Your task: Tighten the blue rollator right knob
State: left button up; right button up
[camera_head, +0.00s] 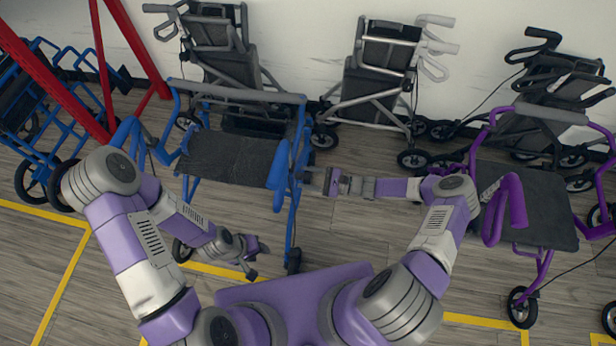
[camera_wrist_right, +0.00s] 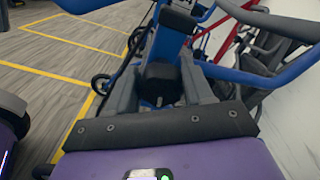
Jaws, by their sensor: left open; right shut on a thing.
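The blue rollator (camera_head: 232,156) stands in front of me, its dark seat and blue frame in the middle left of the head view. My right gripper (camera_head: 308,180) reaches in from the right against its right side frame. In the right wrist view, the fingers are shut on a black knob (camera_wrist_right: 160,84) beside the blue upright (camera_wrist_right: 166,46). In the head view this knob is too small or hidden to make out. My left gripper (camera_head: 250,262) is open and empty, low beside the rollator's front, near a wheel.
A purple rollator (camera_head: 525,200) stands at the right. Grey rollators (camera_head: 380,75) line the wall behind. Red bars (camera_head: 55,85) and another blue rollator (camera_head: 22,105) are at the left. Yellow lines (camera_head: 62,280) mark the wooden floor. Floor is free between the blue and purple rollators.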

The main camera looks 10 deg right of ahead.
jog(key=shift+m, duration=1.1)
jog(key=o, duration=1)
jog(key=shift+c, duration=0.2)
jog(key=shift+d, duration=0.1)
jog(key=v, duration=0.7)
jog(key=shift+d+p, duration=0.25)
jog(key=shift+p, duration=0.15)
jog(key=shift+s, duration=0.1)
